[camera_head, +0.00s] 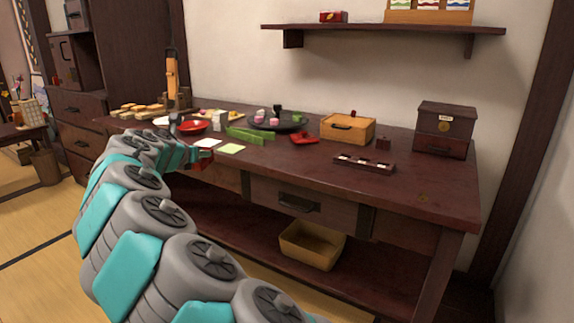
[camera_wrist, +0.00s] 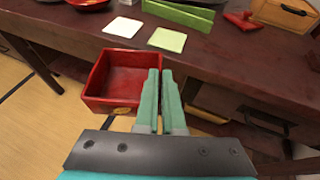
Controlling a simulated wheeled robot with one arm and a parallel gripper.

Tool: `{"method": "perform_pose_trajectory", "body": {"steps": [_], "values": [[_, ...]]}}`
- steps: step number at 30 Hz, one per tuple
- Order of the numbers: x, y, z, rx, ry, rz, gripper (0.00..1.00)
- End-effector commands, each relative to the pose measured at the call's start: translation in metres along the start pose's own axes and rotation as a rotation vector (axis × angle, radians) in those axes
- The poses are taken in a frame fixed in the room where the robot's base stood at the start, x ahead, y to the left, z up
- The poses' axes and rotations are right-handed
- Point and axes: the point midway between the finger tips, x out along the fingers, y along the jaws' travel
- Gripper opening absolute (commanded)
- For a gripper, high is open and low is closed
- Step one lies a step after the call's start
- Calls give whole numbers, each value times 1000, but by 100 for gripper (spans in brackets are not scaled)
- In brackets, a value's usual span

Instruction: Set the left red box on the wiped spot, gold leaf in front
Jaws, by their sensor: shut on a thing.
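A red open-topped box (camera_wrist: 96,104) is held in my gripper (camera_wrist: 158,74). The shut fingers are at the box's right wall, and the box looks empty. A gold leaf mark (camera_wrist: 121,111) shows low on its near wall in the wrist view. In the head view, a bit of the red box (camera_head: 207,161) shows by the table's front edge, mostly hidden by my gripper (camera_head: 192,158). The box seems to hang at or just off this edge, with its height unclear. I cannot tell a wiped spot on the dark red tabletop (camera_head: 290,160).
A white square (camera_head: 207,143) and a pale green square (camera_head: 231,148) lie near the front edge. Behind are a green block-like piece (camera_head: 246,134), a red bowl (camera_head: 192,127) and a dark round tray (camera_head: 290,127).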

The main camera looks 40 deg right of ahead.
Motion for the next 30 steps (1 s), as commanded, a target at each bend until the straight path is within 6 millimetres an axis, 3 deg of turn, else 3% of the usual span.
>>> {"method": "perform_pose_trajectory", "body": {"steps": [4,11,20,30], "values": [[16,-32,26,53,-1,-111,0],[22,-75,58,108,-4,-248,0],[25,-105,70,129,-2,-311,0],[54,-178,75,132,-1,-315,0]]}}
